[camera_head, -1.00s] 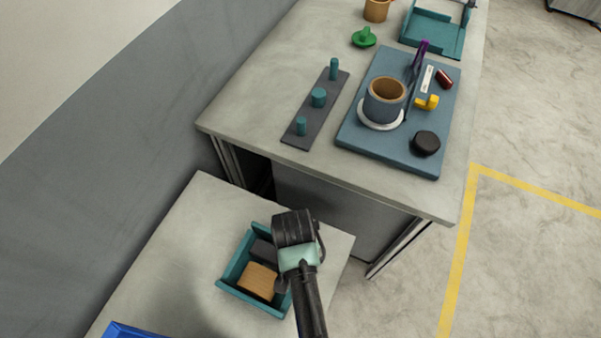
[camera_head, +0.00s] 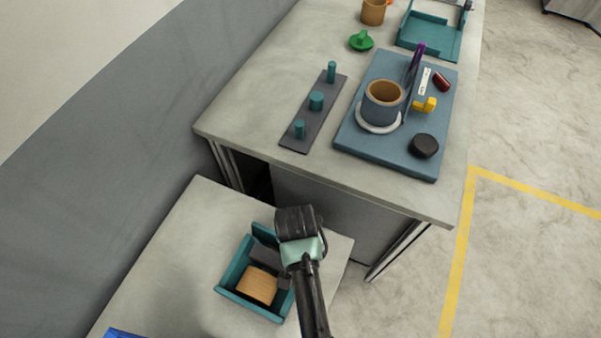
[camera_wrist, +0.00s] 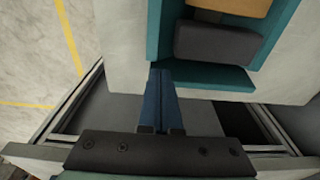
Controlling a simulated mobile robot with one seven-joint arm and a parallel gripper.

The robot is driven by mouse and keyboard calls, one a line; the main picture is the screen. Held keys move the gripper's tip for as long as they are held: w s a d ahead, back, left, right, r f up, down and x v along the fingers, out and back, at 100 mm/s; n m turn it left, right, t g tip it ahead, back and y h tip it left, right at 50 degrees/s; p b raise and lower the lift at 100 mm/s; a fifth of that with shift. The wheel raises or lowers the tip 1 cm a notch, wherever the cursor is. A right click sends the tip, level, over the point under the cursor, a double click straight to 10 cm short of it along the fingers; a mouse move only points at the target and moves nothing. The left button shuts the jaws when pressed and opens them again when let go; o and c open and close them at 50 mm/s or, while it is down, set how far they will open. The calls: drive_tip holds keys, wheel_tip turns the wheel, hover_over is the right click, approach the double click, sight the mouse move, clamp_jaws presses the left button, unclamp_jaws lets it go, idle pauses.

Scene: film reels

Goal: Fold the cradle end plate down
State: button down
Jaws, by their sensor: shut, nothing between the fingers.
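The teal cradle (camera_head: 222,283) sits on the lower pale table, holding a wooden block (camera_head: 257,285) and a dark grey block (camera_head: 266,254). Its upper teal end wall (camera_head: 264,233), seemingly the end plate, stands up, partly hidden by my arm. In the wrist view this teal end (camera_wrist: 214,77) borders the dark grey block (camera_wrist: 218,43). My gripper (camera_wrist: 161,74) is shut and empty, its fingertips at the outer corner of this end. Whether they touch it I cannot tell. In the head view my arm hides the fingers.
The higher table (camera_head: 243,110) beyond carries a peg strip (camera_head: 308,125), a blue board (camera_head: 387,160) with a cup, a green piece (camera_head: 361,41) and a teal tray (camera_head: 427,47). A blue edge (camera_head: 125,334) shows at lower left. A gap lies between the tables.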

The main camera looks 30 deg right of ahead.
drive_tip(key=shift+w+d, duration=0.65)
drive_tip(key=shift+d, duration=0.2)
drive_tip(key=shift+s+a+r+p, duration=0.1)
drive_tip(key=shift+s+a+p, duration=0.4)
drive_tip(key=shift+a, duration=0.15)
drive_tip(key=shift+s+a, duration=0.25)
drive_tip(key=shift+a, duration=0.15)
wheel_tip(320, 180, up, 6)
drive_tip(key=p, duration=0.6)
drive_tip(key=shift+p, duration=0.3)
